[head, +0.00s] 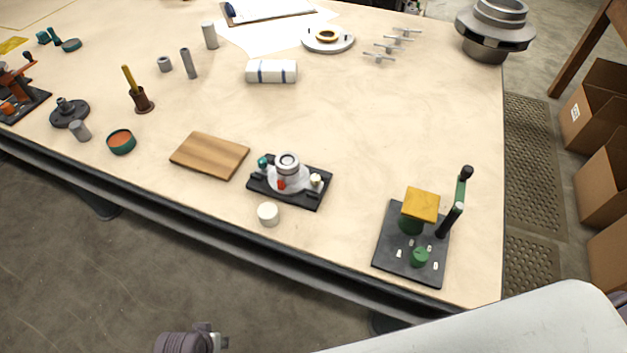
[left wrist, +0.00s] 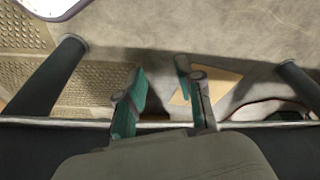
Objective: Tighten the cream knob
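A split casing (head: 287,164), a pale rounded body on a black base plate (head: 258,186), sits near the table's front edge in the head view. A small cream knob (head: 316,180) is at its right side, with a teal knob (head: 263,162) at its left and a red one (head: 281,184) in front. A larger cream cylinder (head: 268,214) stands separately on the table just in front. My left gripper (left wrist: 160,82) shows in the left wrist view, its teal fingers apart and nothing between them, away from the casing. My right gripper is not in view.
A wooden board (head: 209,155) lies left of the casing. A black fixture (head: 402,258) with green and yellow parts and an upright lever stands to the right. A striped white roll (head: 271,71) lies behind. Table space between casing and fixture is clear.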

